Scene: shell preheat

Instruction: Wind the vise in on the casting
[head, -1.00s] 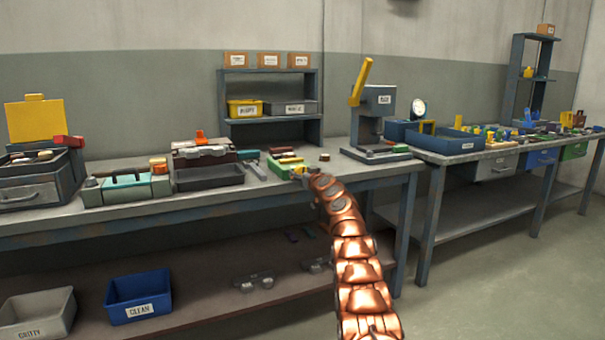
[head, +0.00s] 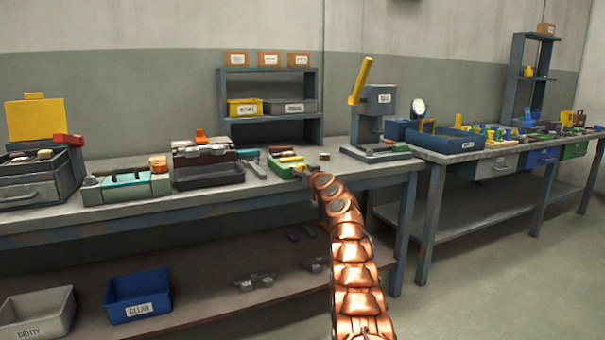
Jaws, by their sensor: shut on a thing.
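My copper segmented arm reaches to the bench, where my gripper (head: 304,171) is small in the picture. It is shut on a small part at the front right end of a low green fixture (head: 284,167). The held part is mostly hidden by the fingers, and I cannot tell its shape. Yellow and dark red pieces show on the fixture. I cannot tell for sure which thing is the vise. A pale green block with a knob at its left end (head: 125,188) stands further left. A grey casting-like piece (head: 203,151) sits above a dark tray.
The grey bench (head: 228,196) is crowded along its back. A dark press with a yellow lever (head: 378,103) stands right of my gripper. A blue bin (head: 138,293), a grey bin (head: 36,312) and grey castings (head: 255,281) are on the lower shelf.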

